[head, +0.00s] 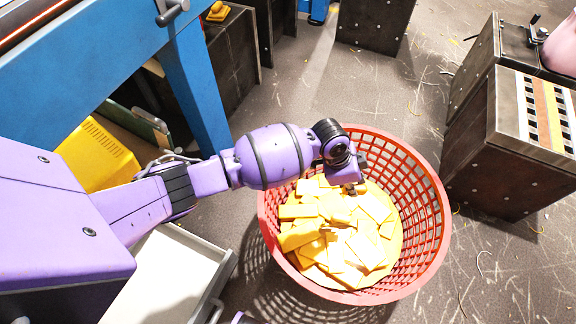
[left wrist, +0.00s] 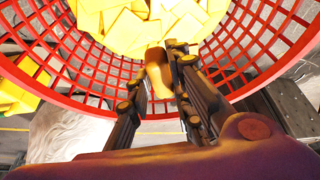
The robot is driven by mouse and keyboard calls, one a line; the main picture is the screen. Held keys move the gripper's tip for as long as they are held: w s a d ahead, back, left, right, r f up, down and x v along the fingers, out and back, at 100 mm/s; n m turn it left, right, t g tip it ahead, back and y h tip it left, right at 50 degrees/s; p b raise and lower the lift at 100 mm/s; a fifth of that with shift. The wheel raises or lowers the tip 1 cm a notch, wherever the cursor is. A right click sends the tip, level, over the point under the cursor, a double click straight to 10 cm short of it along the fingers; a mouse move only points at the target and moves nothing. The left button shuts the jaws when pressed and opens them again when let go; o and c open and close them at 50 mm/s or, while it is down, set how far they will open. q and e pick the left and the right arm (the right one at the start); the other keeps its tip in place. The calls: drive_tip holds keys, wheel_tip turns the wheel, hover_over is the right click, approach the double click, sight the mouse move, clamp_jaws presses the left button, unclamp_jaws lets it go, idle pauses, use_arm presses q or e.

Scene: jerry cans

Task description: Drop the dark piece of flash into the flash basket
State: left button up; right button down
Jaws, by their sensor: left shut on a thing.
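My left gripper (head: 352,186) hangs over the red flash basket (head: 441,190), above the yellow pieces inside it. In the left wrist view my left gripper (left wrist: 160,88) is shut on a small orange-brown piece, darker than the yellow ones, which I take as the dark piece of flash (left wrist: 157,72). The held piece is above the basket's contents and partly hidden by the fingers; it cannot be made out in the head view. Many yellow pieces (head: 345,240) lie heaped in the basket. My right gripper is not in view.
A blue frame (head: 190,85) stands at the upper left, with a yellow bin (head: 98,155) under it. A pale drawer-like tray (head: 165,285) is left of the basket. A dark cabinet (head: 510,150) stands at the right. Scuffed floor lies bare between them.

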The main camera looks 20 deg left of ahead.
use_arm(q)
drive_tip(key=shift+w+r, duration=0.1)
drive_tip(key=shift+w, duration=0.05)
drive_tip(key=o, duration=1)
drive_tip(key=v, duration=1.2)
